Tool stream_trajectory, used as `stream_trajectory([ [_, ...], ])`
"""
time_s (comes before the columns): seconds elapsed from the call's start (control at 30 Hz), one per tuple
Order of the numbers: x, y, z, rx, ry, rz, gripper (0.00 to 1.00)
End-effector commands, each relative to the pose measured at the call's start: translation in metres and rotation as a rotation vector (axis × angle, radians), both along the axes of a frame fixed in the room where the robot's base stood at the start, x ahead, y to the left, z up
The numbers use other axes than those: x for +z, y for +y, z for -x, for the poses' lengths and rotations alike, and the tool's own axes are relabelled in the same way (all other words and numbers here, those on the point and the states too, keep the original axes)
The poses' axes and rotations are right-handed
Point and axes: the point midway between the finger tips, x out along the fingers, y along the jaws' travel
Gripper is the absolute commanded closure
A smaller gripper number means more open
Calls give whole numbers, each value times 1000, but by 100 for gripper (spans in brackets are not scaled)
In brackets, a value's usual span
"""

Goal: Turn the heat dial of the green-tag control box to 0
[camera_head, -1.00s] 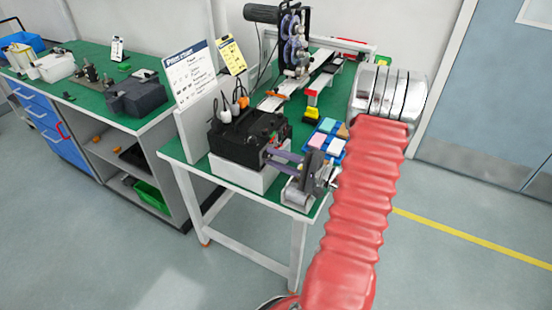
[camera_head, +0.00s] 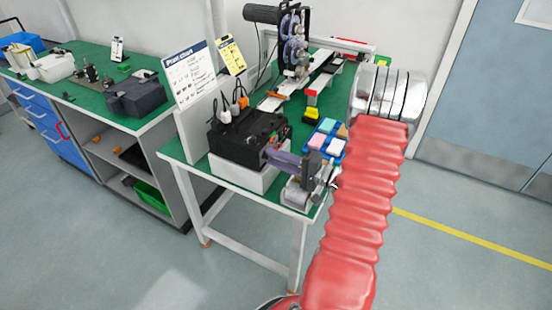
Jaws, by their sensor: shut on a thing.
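A black control box (camera_head: 232,150) sits on a white block (camera_head: 240,174) at the front of the green-topped bench. My gripper (camera_head: 268,156), with purple-grey fingers, reaches in from the right to the box's right-hand face. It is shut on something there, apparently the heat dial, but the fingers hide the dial. The dial's pointer and scale cannot be read. A green tag cannot be clearly made out on the box.
A printed sign (camera_head: 190,73) stands behind the box at left. A blue tray (camera_head: 326,139) with coloured blocks lies to the right, near my arm. A reel stand (camera_head: 294,45) is at the back. A second bench (camera_head: 60,75) stands at left.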

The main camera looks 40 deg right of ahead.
Motion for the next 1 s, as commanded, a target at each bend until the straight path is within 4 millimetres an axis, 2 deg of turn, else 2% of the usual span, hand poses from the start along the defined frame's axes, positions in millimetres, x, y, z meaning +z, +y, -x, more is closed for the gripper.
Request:
stream_trajectory([
  [0.03,-5,3,2,5,12,-5,100],
  [0.07,-5,3,2,5,13,-5,77],
  [0.17,-4,3,1,5,10,-5,70],
  [0.57,-2,-1,5,0,5,-2,70],
  [0.77,-2,-9,25,-2,4,-3,70],
  [1.0,-2,-20,58,-1,5,-2,70],
])
